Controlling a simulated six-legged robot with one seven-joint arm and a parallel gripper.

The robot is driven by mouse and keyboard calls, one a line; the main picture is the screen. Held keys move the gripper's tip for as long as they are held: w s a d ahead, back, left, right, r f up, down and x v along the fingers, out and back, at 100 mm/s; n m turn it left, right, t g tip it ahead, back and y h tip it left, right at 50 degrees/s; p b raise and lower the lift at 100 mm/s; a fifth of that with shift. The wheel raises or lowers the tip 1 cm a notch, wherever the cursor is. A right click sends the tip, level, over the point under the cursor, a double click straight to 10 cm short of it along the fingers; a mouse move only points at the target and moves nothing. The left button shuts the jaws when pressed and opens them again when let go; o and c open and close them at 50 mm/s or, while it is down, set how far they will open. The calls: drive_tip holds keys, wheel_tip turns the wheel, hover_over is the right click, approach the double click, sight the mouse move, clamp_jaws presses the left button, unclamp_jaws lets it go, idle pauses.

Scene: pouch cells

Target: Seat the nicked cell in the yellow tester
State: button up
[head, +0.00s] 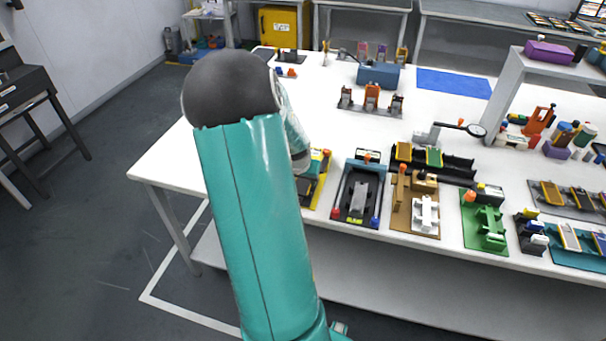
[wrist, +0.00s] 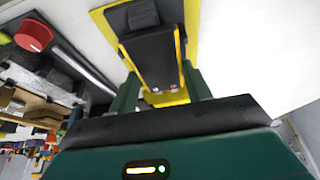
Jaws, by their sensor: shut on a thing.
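In the wrist view my gripper (wrist: 160,84) has its two dark green fingers on either side of a dark, flat cell (wrist: 155,58) with a yellow edge, and it is shut on it. No nick can be made out on the cell. The cell lies over the yellow tester (wrist: 191,22), in line with a dark block on its plate; I cannot tell whether it is fully down. In the head view the yellow tester (head: 316,183) shows only partly beside my teal arm, which hides my gripper and the cell.
Right of the yellow tester stand a dark-blue-edged fixture (head: 347,218), a tan one (head: 402,222) and a green one (head: 483,235). A black rack (head: 458,166) holding cells is behind them. A magnifier (head: 475,130) stands farther back. The white table's left part is clear.

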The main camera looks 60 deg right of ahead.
sight(303, 183)
drive_tip(key=shift+f, duration=0.1)
drive_tip(key=o, duration=1)
drive_tip(key=shift+r, duration=3.55)
